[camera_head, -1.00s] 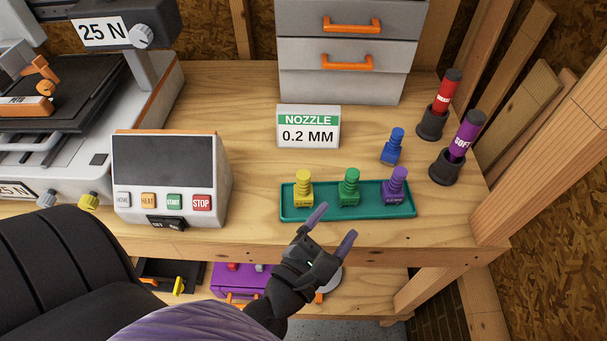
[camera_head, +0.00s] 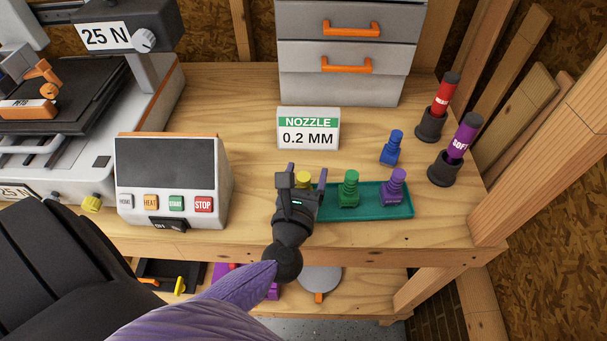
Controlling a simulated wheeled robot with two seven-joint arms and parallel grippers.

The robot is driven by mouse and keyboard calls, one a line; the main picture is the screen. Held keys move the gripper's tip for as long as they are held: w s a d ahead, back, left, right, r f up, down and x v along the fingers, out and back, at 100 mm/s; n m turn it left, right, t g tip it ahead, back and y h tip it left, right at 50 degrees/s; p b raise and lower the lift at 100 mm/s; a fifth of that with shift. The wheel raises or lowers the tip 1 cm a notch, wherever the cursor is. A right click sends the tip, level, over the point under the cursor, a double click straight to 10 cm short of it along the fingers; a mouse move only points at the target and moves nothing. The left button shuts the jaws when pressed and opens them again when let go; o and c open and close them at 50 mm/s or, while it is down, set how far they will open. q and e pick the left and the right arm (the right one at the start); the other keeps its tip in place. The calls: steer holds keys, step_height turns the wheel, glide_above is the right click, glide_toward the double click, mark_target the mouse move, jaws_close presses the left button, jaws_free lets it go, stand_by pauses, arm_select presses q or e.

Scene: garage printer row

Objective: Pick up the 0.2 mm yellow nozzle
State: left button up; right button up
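The yellow nozzle (camera_head: 304,179) stands at the left end of the teal tray (camera_head: 372,213); its lower part is hidden by my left gripper. My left gripper (camera_head: 306,172) is open, with one finger showing to each side of the yellow nozzle. I cannot tell whether the fingers are around it or still in front of it. A green nozzle (camera_head: 349,190) and a purple nozzle (camera_head: 394,188) stand upright in the same tray, to the right. The sign (camera_head: 308,128) behind reads "NOZZLE 0.2 MM". My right gripper is not in view.
A blue nozzle (camera_head: 392,147) stands on the bench behind the tray. Red (camera_head: 440,94) and purple (camera_head: 466,136) tubes stand in dark holders at the right. A control box (camera_head: 172,162) with buttons is at the left. Grey drawers (camera_head: 345,55) stand at the back.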

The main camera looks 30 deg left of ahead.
arm_select(q)
jaws_close()
